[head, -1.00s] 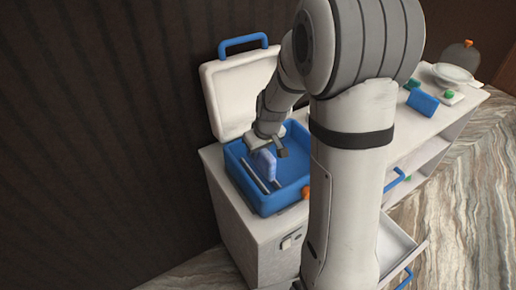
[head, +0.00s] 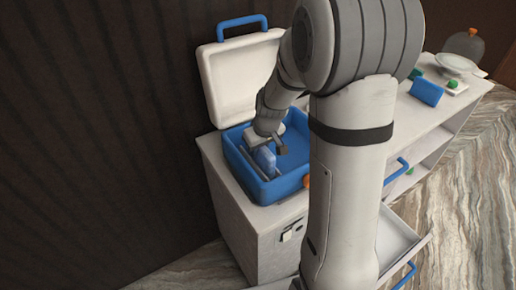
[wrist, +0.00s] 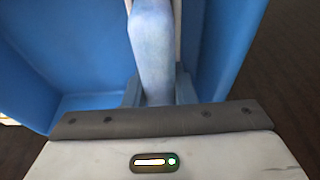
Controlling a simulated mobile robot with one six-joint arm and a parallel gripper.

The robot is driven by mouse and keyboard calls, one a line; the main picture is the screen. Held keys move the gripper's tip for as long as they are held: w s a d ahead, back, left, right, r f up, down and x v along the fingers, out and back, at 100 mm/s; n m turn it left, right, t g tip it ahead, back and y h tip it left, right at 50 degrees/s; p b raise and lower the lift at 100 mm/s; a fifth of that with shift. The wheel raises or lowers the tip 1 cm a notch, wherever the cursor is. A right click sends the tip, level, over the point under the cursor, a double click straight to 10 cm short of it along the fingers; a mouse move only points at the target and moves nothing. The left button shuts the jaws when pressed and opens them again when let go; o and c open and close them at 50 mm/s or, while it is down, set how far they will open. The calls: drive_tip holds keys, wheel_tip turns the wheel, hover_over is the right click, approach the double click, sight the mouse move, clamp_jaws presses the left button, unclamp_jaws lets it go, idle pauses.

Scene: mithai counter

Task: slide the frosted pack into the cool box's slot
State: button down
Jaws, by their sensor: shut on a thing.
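The cool box (head: 284,187) is a blue box with its white lid (head: 240,82) raised, standing at the left end of the counter. My gripper (head: 267,147) is inside the box opening, shut on the frosted pack (head: 264,159), a pale blue slab. In the wrist view the frosted pack (wrist: 153,50) stands on edge between the fingers, with blue box walls (wrist: 230,40) on both sides. In the head view the pack sits low by the grey slot rails at the box's left side. Its lower edge is hidden, so I cannot tell how deep it is in the slot.
The white counter (head: 262,216) has an open drawer (head: 398,240) at its front. A blue block (head: 427,92), green items and a white dish (head: 456,64) stand at its far right end. My arm hides the counter's middle.

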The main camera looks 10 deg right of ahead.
drive_tip(key=c, duration=1.1)
unclamp_jaws()
drive_tip(key=shift+r, duration=0.1)
drive_tip(key=v, duration=0.7)
drive_tip(key=shift+s+r+b, duration=0.15)
drive_tip(key=shift+r+b, duration=0.15)
